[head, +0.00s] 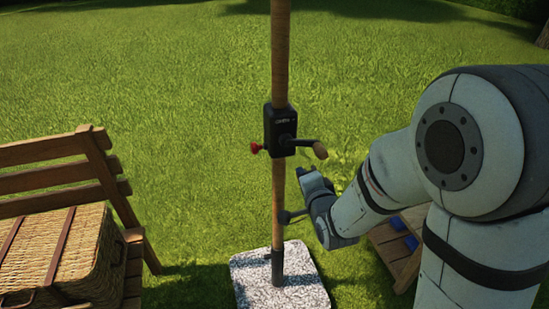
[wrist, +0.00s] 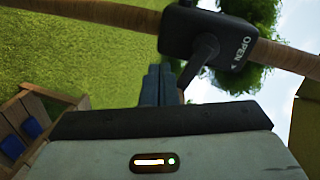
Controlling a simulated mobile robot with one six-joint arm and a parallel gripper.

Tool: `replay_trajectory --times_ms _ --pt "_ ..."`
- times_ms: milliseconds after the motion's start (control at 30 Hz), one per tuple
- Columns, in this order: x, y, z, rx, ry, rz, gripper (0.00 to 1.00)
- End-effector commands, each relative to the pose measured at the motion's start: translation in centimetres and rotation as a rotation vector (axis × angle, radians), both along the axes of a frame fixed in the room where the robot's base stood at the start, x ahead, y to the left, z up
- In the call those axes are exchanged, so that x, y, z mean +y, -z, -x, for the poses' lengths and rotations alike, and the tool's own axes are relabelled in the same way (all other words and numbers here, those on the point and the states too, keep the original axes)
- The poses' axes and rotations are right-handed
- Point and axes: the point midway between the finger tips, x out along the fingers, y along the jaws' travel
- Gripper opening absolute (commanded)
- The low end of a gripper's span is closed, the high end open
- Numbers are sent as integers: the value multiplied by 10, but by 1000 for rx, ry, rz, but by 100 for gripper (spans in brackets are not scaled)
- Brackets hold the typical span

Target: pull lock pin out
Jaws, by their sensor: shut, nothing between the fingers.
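A black crank housing (head: 281,130) is fixed on a wooden umbrella pole (head: 280,60). A red knob (head: 256,148), which looks like the lock pin's head, sticks out of its left side. A crank with a tan grip (head: 320,150) sticks out on the right. In the wrist view the housing (wrist: 220,38) reads "OPEN" with an arrow; the red knob is not visible there. My gripper (head: 303,171) is shut and empty, just right of the pole and below the crank. Its closed fingers show in the wrist view (wrist: 160,70), close to the crank arm (wrist: 203,55).
The pole stands in a speckled stone base (head: 255,288) on grass. A wooden bench (head: 55,150) with a wicker basket (head: 75,235) is at left. A wooden crate (head: 385,255) with blue items is partly behind my arm. The grass left of the pole is open.

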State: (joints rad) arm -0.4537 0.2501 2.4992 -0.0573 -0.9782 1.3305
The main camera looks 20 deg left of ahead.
Motion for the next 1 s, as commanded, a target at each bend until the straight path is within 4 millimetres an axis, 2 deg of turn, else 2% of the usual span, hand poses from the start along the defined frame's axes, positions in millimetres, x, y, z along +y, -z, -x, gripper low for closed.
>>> replay_trajectory --times_ms 33,100,300,767,867,1000 --pt "15 12 4 -10 -23 -84 0" --pt "30 15 9 -27 -48 -202 0" --pt "53 17 22 -45 -106 -412 0" --pt "57 14 23 -51 -117 -453 0" --pt "61 13 17 -50 -116 -453 0" --pt "75 10 -1 -51 -117 -453 0"
